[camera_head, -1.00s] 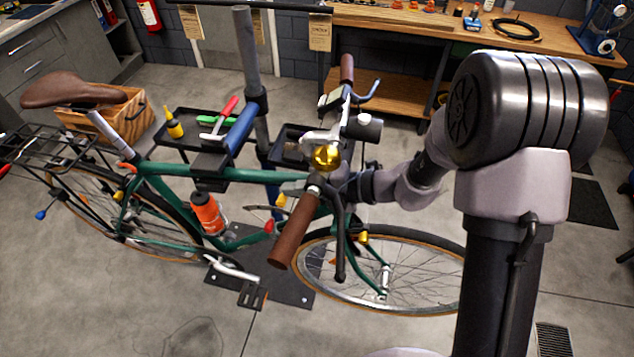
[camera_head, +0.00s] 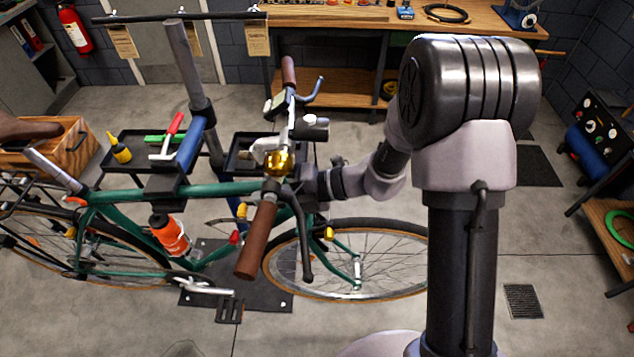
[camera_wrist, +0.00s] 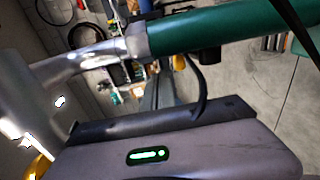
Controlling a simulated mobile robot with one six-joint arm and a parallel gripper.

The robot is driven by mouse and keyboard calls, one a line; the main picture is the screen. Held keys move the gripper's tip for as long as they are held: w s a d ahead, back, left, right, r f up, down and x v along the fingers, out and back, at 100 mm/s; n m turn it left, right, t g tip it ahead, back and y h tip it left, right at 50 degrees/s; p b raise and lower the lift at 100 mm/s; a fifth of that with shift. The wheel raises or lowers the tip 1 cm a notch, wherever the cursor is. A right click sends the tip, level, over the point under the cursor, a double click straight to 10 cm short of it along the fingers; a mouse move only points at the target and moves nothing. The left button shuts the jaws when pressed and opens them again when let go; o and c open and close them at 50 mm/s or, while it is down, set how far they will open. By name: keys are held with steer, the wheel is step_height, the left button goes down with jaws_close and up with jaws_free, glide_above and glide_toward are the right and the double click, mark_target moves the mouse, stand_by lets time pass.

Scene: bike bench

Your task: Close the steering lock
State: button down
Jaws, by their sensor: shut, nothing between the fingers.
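The green bike (camera_head: 230,190) is held in the stand with its handlebar at the centre of the head view. The brown grip (camera_head: 257,240) points toward me and a gold bell (camera_head: 280,163) sits on the bar. My gripper (camera_head: 306,186) is at the steering head, beside the stem, below and right of the bell. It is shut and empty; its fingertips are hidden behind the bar. In the wrist view my gripper's body with a green light fills the bottom, close below the green frame tube (camera_wrist: 215,27) and a silver collar (camera_wrist: 134,42). I cannot make out the steering lock.
The front wheel (camera_head: 345,260) is below my arm. Tool trays (camera_head: 165,150) hang on the stand (camera_head: 190,70) at left. A wooden workbench (camera_head: 340,17) is at the back. A side bench (camera_head: 612,225) stands at right, with open floor before it.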

steer(key=p+v, duration=0.2)
steer(key=v, duration=1.4)
steer(key=shift+p, duration=0.35)
steer(key=shift+d, duration=0.1)
